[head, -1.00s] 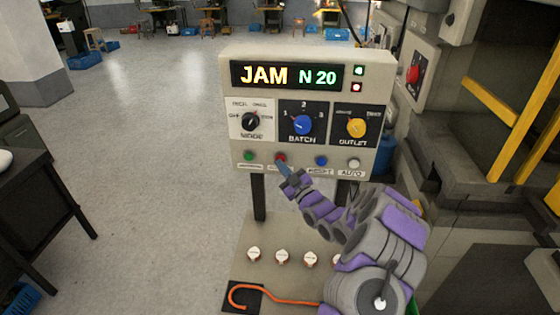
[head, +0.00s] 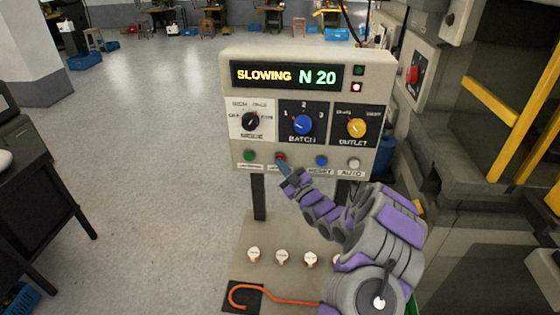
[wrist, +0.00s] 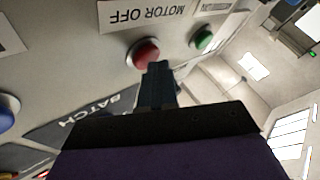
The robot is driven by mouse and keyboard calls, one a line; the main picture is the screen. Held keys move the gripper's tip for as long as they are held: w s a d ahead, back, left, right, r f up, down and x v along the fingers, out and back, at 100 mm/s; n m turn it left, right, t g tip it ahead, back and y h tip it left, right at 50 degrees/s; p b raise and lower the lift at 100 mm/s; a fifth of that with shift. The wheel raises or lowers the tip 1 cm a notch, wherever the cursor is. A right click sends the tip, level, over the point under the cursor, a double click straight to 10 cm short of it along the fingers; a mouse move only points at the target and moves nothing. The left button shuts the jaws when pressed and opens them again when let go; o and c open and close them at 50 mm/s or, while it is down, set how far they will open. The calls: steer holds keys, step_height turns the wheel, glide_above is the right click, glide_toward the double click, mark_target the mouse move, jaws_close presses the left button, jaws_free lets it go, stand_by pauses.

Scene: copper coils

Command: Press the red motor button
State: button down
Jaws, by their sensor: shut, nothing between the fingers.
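The control box (head: 385,72) stands in front of me, with a row of small buttons along its lower edge. The red button (head: 281,157) is second from the left, and my fingertips partly cover it. In the wrist view the red button (wrist: 143,54) sits beside a label reading MOTOR OFF. My gripper (head: 284,167) is shut and empty. Its tips (wrist: 157,68) overlap the lower right of the red button in the wrist view and look to be at or touching it; how far it is pressed I cannot tell. The display (head: 290,76) reads SLOWING N 20.
Green (head: 249,156), blue (head: 321,160) and white (head: 354,163) buttons share the row. Above are the MODE (head: 250,121), BATCH (head: 303,124) and OUTLET (head: 356,127) knobs. An orange hook (head: 270,297) lies below. Machinery stands at the right; open floor lies left.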

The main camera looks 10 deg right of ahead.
steer(key=shift+s+a, duration=0.25)
steer(key=shift+s, duration=0.55)
steer(key=shift+s+a+b, duration=0.1)
steer(key=shift+s+a, duration=0.15)
steer(key=shift+s, duration=0.55)
steer(key=shift+s+a+b, duration=0.1)
steer(key=shift+s+a, duration=0.15)
steer(key=shift+s, duration=0.55)
steer(key=shift+s+a+b, duration=0.1)
steer(key=shift+s+a, duration=0.15)
steer(key=shift+s, duration=0.55)
steer(key=s+r+m+g+h, duration=0.1)
steer(key=s+m+g+h, duration=0.2)
steer(key=s+g, duration=0.4)
steer(key=s+r+m+g+h, duration=0.2)
steer(key=s+g, duration=0.5)
steer(key=s, duration=1.9)
steer(key=s+r+m+g+h, duration=0.2)
steer(key=s+m+g+h, duration=0.2)
steer(key=s, duration=1.3)
steer(key=m+g, duration=0.1)
steer(key=g, duration=0.2)
steer(key=shift+s+a+m, duration=0.15)
steer(key=shift+a+m, duration=0.05)
steer(key=shift+m, duration=0.1)
